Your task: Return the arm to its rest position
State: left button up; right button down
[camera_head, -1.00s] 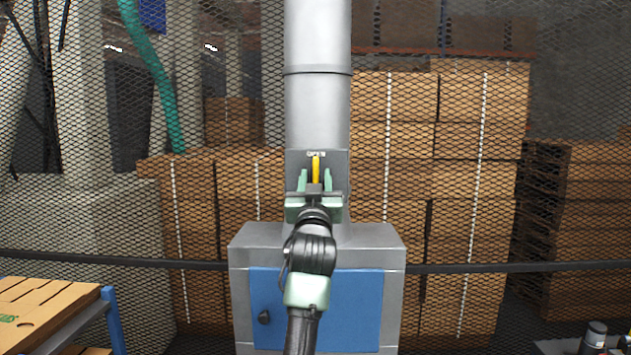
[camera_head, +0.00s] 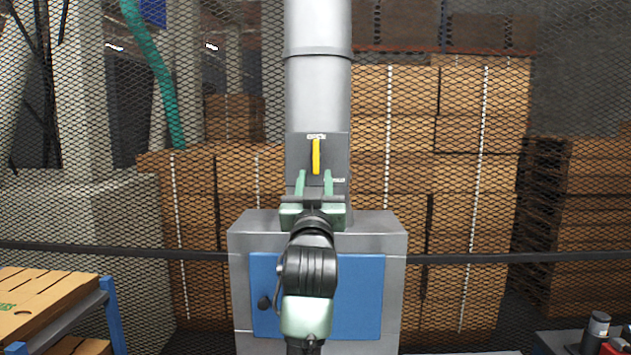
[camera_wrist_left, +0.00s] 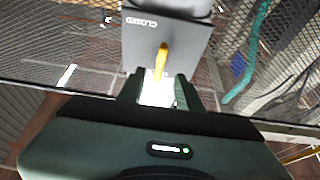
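My left gripper (camera_head: 314,180) is open and empty, in the middle of the head view, its two green fingers pointing up. The yellow lever (camera_head: 316,157) stands upright on the grey panel (camera_head: 336,150) of the grey pipe, just above the fingertips in the picture. In the left wrist view the lever (camera_wrist_left: 160,62) shows beyond the gap between the open fingers (camera_wrist_left: 158,88), with clear space around it. A "CLOSED" label is readable on the panel there. My right gripper is not in view.
A grey cabinet (camera_head: 393,245) with a blue door (camera_head: 350,295) stands under the pipe (camera_head: 318,95). A mesh fence with a dark rail (camera_head: 510,258) runs around it, with stacked cardboard (camera_head: 470,180) behind. A blue-framed table (camera_head: 110,310) is at lower left. Bottles (camera_head: 597,330) stand at lower right.

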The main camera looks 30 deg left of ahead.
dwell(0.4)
pick_arm(q)
jog(key=s+d+f+m+g+h, duration=0.2)
jog(key=f, duration=0.9)
jog(key=s+d+f+m+g+h, duration=0.1)
jog(key=d+f+g+h, duration=0.15)
jog(key=f, duration=0.85)
jog(key=s+d+f+m+g+h, duration=0.1)
jog(key=s+d+f+m+h, duration=0.15)
jog(key=f, duration=0.85)
jog(key=s+d+f+m+g+h, duration=0.1)
jog(key=s+d+f+g+h, duration=0.3)
jog(key=s+f, duration=0.9)
jog(key=s+d+f+m+g+h, duration=0.1)
jog(key=s+d+f+g, duration=0.3)
jog(key=s, duration=0.4)
jog(key=s+d+f+m+g, duration=0.1)
jog(key=s+d+f+g, duration=0.15)
jog(key=s+f, duration=0.55)
jog(key=s+f+g+b, duration=0.1)
jog(key=s+f, duration=0.1)
jog(key=f, duration=1.2)
jog(key=s+f+b, duration=0.1)
jog(key=s+f, duration=0.1)
jog(key=f, duration=1.3)
jog(key=s+a+f+g+b, duration=0.1)
jog(key=s+a+f, duration=0.1)
jog(key=s+f, duration=1.4)
jog(key=shift+b, duration=0.3)
